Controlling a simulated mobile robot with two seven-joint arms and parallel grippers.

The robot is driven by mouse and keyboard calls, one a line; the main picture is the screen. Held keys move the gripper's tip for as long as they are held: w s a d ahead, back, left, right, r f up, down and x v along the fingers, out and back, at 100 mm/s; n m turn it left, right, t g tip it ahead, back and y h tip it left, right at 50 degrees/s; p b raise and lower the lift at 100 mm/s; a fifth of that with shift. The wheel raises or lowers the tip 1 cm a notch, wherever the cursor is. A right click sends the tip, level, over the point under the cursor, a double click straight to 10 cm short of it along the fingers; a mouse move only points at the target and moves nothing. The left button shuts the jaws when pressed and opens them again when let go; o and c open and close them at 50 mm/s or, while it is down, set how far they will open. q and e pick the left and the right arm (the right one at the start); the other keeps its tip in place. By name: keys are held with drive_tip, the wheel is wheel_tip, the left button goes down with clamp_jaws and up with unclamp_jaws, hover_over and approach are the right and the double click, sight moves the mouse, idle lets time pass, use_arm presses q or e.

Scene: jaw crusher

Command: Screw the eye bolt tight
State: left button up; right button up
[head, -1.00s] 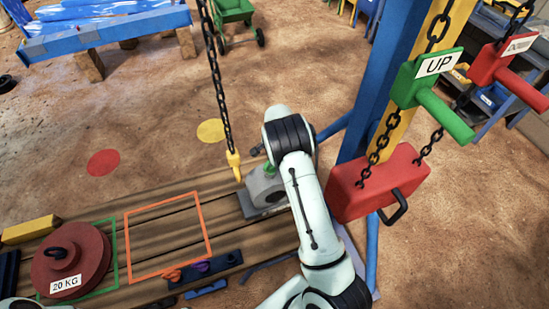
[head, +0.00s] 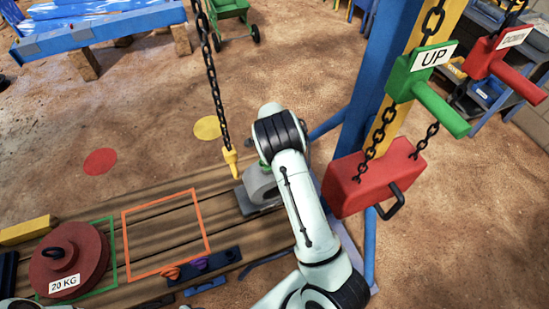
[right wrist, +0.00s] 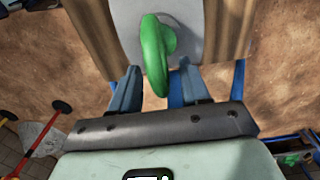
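The green eye bolt (right wrist: 155,50) stands in a grey metal part in the right wrist view, its ring seen nearly edge-on. In the head view the grey part (head: 262,186) lies on the right end of the wooden deck, and my right wrist hides most of the bolt. My right gripper (right wrist: 158,82) is open, with one blue-grey finger on each side of the ring's near end. A gap shows between the ring and each finger. The bolt's thread is hidden. My left gripper is not in view.
A chain with a yellow hook (head: 231,163) hangs left of the grey part. A red 20 KG weight (head: 85,262) sits at the deck's left. A red box (head: 370,178) on chains and a blue post (head: 372,110) stand right of my arm. The green UP handle (head: 425,75) hangs above.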

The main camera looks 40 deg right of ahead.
drive_tip(key=shift+r, duration=0.1)
wheel_tip(320, 180, up, 13)
idle(0.5)
drive_tip(key=shift+r, duration=0.1)
